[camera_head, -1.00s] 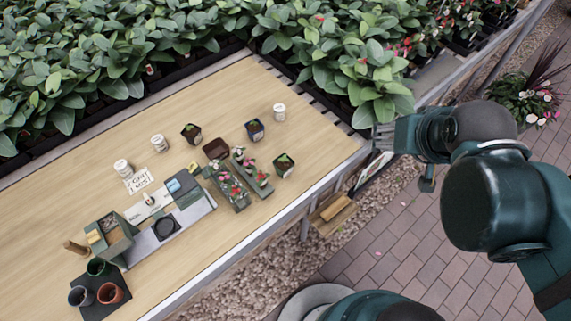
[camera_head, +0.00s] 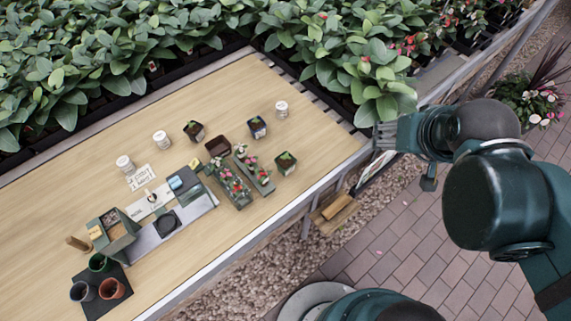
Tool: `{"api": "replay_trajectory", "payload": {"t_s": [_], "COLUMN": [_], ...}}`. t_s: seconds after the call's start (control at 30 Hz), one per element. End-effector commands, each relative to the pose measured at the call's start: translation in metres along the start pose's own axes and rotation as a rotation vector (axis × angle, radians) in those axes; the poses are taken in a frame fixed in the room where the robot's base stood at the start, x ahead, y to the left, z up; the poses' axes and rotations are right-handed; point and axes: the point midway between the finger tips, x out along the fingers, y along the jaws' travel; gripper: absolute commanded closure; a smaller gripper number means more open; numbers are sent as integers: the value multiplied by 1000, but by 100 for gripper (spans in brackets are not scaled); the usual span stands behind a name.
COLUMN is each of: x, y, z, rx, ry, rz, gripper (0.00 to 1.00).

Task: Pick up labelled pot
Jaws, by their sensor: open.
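White tubs with printed sides stand at the back right (camera_head: 281,110), back middle (camera_head: 161,141) and left (camera_head: 125,165). Any writing is too small to read, so I cannot tell which is the labelled pot. My gripper (camera_head: 385,136) is open at the table's right end, apart from all the pots.
A grey-green register-like unit (camera_head: 117,232), a card sign (camera_head: 141,178) and empty pots on a dark mat (camera_head: 93,306) are at left. Dense leafy plants (camera_head: 70,70) border the back.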

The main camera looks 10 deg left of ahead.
Motion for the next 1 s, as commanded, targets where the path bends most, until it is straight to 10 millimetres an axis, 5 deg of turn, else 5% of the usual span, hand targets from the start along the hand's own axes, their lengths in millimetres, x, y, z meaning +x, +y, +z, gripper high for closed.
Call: {"api": "replay_trajectory", "payload": {"t_s": [0.37, 1.0], "x": [15, 73], "y": [-17, -78], "z": [-10, -27], "rx": [-58, -251], "ry": [-47, -199], "rz": [-23, -92], "gripper": [46, 46]}}
